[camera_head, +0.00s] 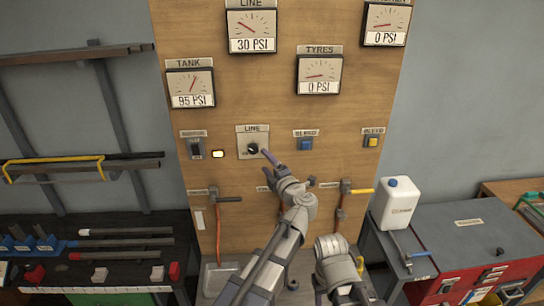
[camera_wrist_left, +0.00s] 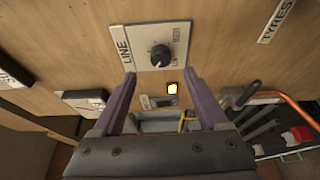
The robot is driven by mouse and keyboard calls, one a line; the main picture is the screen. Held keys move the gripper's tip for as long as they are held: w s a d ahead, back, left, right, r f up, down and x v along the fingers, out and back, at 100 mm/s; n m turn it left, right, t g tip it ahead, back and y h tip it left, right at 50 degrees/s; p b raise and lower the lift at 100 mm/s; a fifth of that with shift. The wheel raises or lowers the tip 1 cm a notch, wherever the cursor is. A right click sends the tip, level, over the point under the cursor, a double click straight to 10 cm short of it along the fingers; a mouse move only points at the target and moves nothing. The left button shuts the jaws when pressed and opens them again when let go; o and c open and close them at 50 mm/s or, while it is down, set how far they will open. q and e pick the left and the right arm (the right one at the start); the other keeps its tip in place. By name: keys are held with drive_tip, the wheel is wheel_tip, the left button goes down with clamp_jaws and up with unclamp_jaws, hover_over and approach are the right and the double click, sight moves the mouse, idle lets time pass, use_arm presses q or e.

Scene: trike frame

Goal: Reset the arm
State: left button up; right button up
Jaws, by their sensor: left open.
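My left gripper (camera_head: 268,157) is in front of the wooden panel, just right of and below the black LINE knob (camera_head: 252,149). In the left wrist view the two purple fingers of my left gripper (camera_wrist_left: 160,76) are spread apart with nothing between them. The LINE knob (camera_wrist_left: 160,55) shows there on its pale plate, just beyond the fingertips and not gripped. Part of my right arm (camera_head: 335,262) shows at the bottom of the head view, but I cannot make out its gripper.
The wooden panel (camera_head: 240,115) carries gauges reading TANK 95, LINE 30 and TYRES 0 PSI. A lit indicator (camera_head: 217,154), blue button (camera_head: 305,144) and yellow button (camera_head: 373,141) flank the knob. A white jug (camera_head: 398,205) stands on the right cabinet (camera_head: 455,238).

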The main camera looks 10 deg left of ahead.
use_arm(q)
drive_tip(key=w+d+m+t+h, duration=0.1)
drive_tip(key=d+m+t+h, duration=0.3)
drive_tip(key=d+m+h, duration=0.95)
drive_tip(key=s+a+f+m+g+h, duration=0.1)
drive_tip(key=s+a+f+m+g, duration=0.1)
drive_tip(key=s+f+m+g, duration=0.5)
drive_tip(key=s+a+f+m+g+h, duration=0.15)
drive_tip(key=s+f+m+g, duration=0.3)
drive_tip(key=f, duration=0.45)
drive_tip(key=s+a+f+m+g+y, duration=0.1)
drive_tip(key=s+a+f+g+y, duration=0.2)
drive_tip(key=s+a, duration=0.3)
drive_tip(key=s+a+f+g+y, duration=0.25)
drive_tip(key=s+a, duration=0.25)
drive_tip(key=s, duration=0.3)
drive_tip(key=s+d+f+m+b, duration=0.2)
drive_tip(key=d+f+b, duration=0.4)
drive_tip(key=f+b, duration=0.3)
drive_tip(key=s+d+f+m+g+b, duration=0.1)
drive_tip(key=s+d+f+b, duration=0.2)
drive_tip(key=f+b, duration=0.6)
drive_tip(key=shift+s+d+f+m+y, duration=0.3)
drive_tip(key=shift+d+m+y, duration=0.1)
drive_tip(key=shift+d, duration=0.95)
